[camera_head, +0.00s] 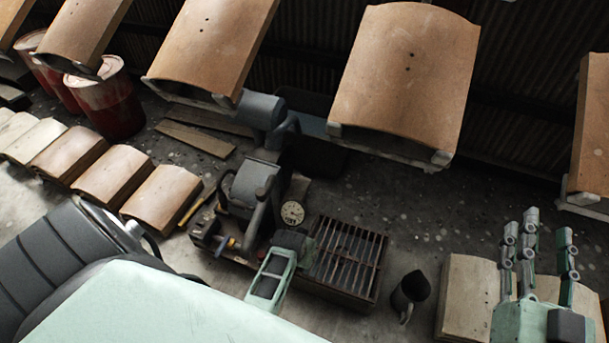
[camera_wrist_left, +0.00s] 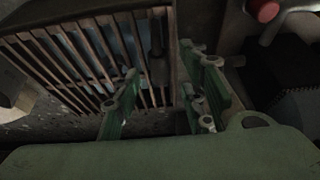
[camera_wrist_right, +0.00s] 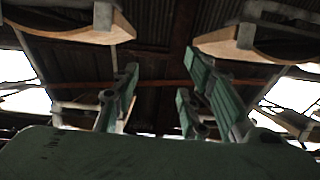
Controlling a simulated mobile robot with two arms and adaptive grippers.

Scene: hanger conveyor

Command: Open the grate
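The grate (camera_head: 345,262) is a rusty rectangular frame with dark slats, lying flat and apparently closed on a low box on the floor. It also shows at the upper left of the left wrist view (camera_wrist_left: 85,62). My left gripper (camera_wrist_left: 165,78) is open at the grate's edge. A dark upright bar (camera_wrist_left: 157,48) at that edge shows between its fingers, and I cannot tell whether they touch it. In the head view the left gripper is partly hidden beside the grate's left side. My right gripper (camera_head: 539,245) is open and empty, raised at the lower right with fingers up.
A motor machine (camera_head: 250,185) with a round gauge (camera_head: 292,212) stands left of the grate. A dark pear-shaped object (camera_head: 410,290) stands to its right. Tan curved panels (camera_head: 405,75) hang overhead. Red barrels (camera_head: 108,105) and stacked panels (camera_head: 115,172) are at left.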

